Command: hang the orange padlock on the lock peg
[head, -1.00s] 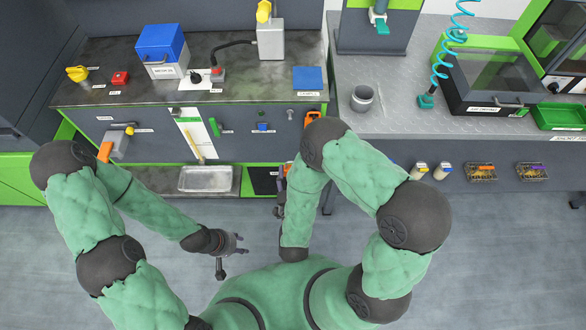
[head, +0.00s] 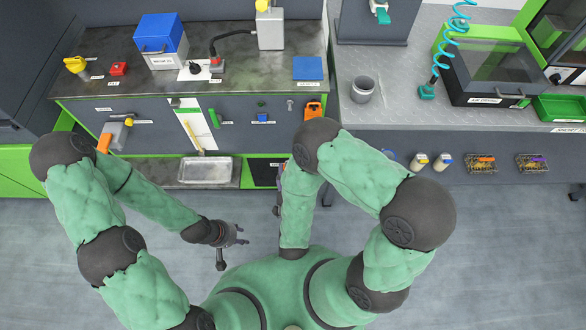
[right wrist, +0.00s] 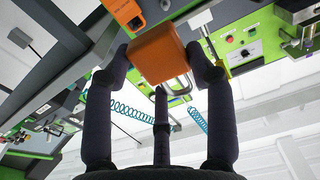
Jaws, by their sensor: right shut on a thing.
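The orange padlock (right wrist: 159,55) is held between the fingers of my right gripper (right wrist: 164,68) in the right wrist view. Its metal shackle (right wrist: 179,88) shows below the body in that picture. In the head view my right forearm hides the padlock and most of the right gripper. A small grey peg-like fitting (head: 290,105) is on the bench front panel; I cannot tell whether it is the lock peg. My left gripper (head: 243,235) is empty over the floor, fingers apart, away from the bench.
An orange fixture (head: 313,110) is on the panel beside the grey fitting. Green and blue items hang further left. A metal tray (head: 205,170) lies on the low shelf. The floor before the bench is clear.

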